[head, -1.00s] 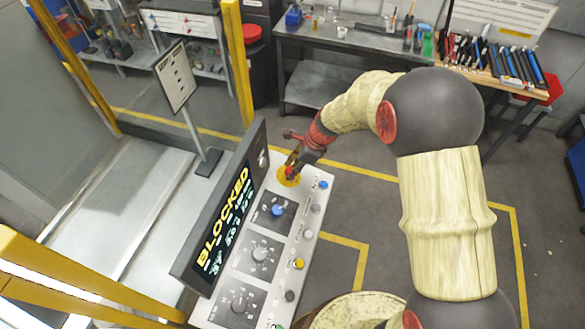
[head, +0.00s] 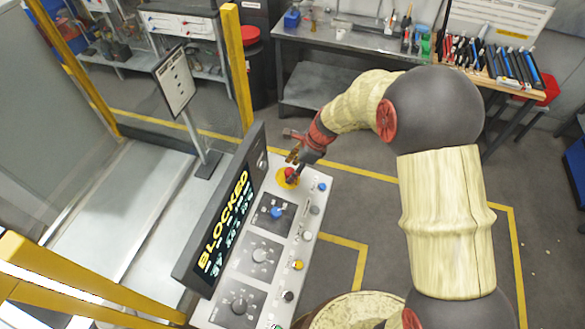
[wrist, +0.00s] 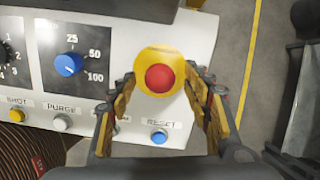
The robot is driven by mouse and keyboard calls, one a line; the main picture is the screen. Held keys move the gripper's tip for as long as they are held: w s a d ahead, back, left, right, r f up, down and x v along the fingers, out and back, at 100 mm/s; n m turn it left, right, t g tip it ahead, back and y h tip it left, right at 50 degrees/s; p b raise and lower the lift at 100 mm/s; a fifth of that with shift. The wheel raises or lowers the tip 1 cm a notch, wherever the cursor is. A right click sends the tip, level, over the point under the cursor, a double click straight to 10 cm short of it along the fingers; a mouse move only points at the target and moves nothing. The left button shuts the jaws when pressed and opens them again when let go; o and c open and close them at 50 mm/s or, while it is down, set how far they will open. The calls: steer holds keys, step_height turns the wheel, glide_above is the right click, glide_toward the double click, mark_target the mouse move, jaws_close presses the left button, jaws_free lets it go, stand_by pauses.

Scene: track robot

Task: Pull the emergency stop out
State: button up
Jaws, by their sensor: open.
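The emergency stop is a red round button (wrist: 160,78) on a yellow round base (wrist: 160,54) near the far end of the console. In the head view the red button (head: 291,174) sits on its yellow disc, just below my gripper (head: 292,157). In the wrist view my gripper (wrist: 162,92) is open, with one finger on each side of the button and the button visible between the tips. I cannot tell if the fingertips touch it. The console's screen (head: 222,222) reads "BLOCKED" in yellow letters.
The console panel (head: 313,204) also carries a blue reset button (wrist: 159,137), a blue-knobbed dial (wrist: 69,64) and several other knobs and buttons. A sign on a stand (head: 174,82) stands behind the screen. A workbench with tools (head: 345,38) is at the back.

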steer(key=v, duration=1.2)
stand_by(0.4)
